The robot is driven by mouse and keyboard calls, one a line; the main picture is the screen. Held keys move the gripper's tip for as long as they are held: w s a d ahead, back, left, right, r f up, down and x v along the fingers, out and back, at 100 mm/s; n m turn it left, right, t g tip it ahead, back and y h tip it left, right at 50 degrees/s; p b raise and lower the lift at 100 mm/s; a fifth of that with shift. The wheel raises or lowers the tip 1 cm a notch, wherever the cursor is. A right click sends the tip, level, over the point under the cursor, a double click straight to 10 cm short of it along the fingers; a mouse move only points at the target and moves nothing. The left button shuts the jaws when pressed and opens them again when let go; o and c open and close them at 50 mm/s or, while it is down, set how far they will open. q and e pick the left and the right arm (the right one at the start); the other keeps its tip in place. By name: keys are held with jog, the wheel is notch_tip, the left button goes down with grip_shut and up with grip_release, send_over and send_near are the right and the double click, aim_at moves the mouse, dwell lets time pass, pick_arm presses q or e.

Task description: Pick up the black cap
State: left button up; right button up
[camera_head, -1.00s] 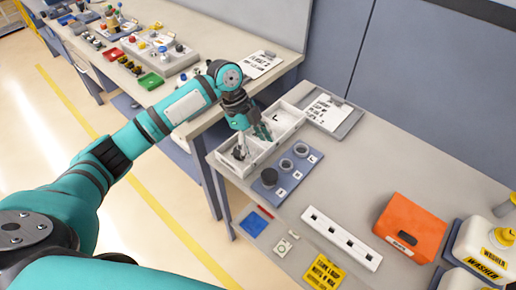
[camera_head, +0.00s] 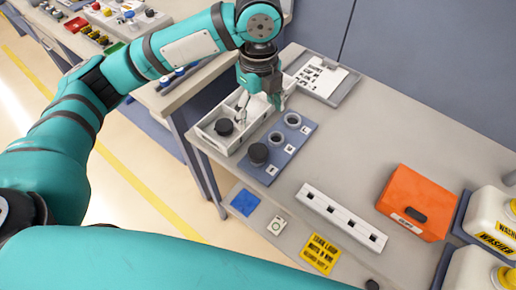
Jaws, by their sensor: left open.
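One black cap (camera_head: 224,127) lies in the near-left compartment of the white divided tray (camera_head: 203,133). Another round black piece (camera_head: 258,153) sits at the near-left place of the blue-grey plate (camera_head: 272,171), beside two grey rings (camera_head: 276,138) in a row. My left gripper (camera_head: 259,104) points down over the tray, to the right of and above the cap in it. It is open with nothing between its fingers. The gripper hides the tray's far part. My right gripper is not in view.
A grey tray with a written sheet (camera_head: 322,77) lies behind. A white strip with square holes (camera_head: 341,218), an orange box (camera_head: 414,203) and white washer jugs (camera_head: 487,226) stand to the right. A blue square (camera_head: 245,202) and yellow label (camera_head: 321,253) lie in front.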

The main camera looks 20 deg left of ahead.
pick_arm(q)
jog(key=p, duration=0.1)
send_over(258, 151)
notch_tip(258, 151, down, 7)
jog(key=shift+s+f, duration=0.1)
jog(key=shift+s, duration=0.05)
notch_tip(258, 151, down, 3)
jog(key=shift+r, duration=0.15)
jog(key=shift+f, duration=0.45)
jog(key=shift+f+p, duration=0.35)
jog(key=shift+p, duration=0.1)
notch_tip(258, 151, down, 4)
jog(key=shift+r+p, duration=0.15)
jog(key=shift+p, duration=0.3)
jog(key=shift+f, duration=0.4)
jog(key=c, duration=1.1)
jog(key=shift+c, duration=0.2)
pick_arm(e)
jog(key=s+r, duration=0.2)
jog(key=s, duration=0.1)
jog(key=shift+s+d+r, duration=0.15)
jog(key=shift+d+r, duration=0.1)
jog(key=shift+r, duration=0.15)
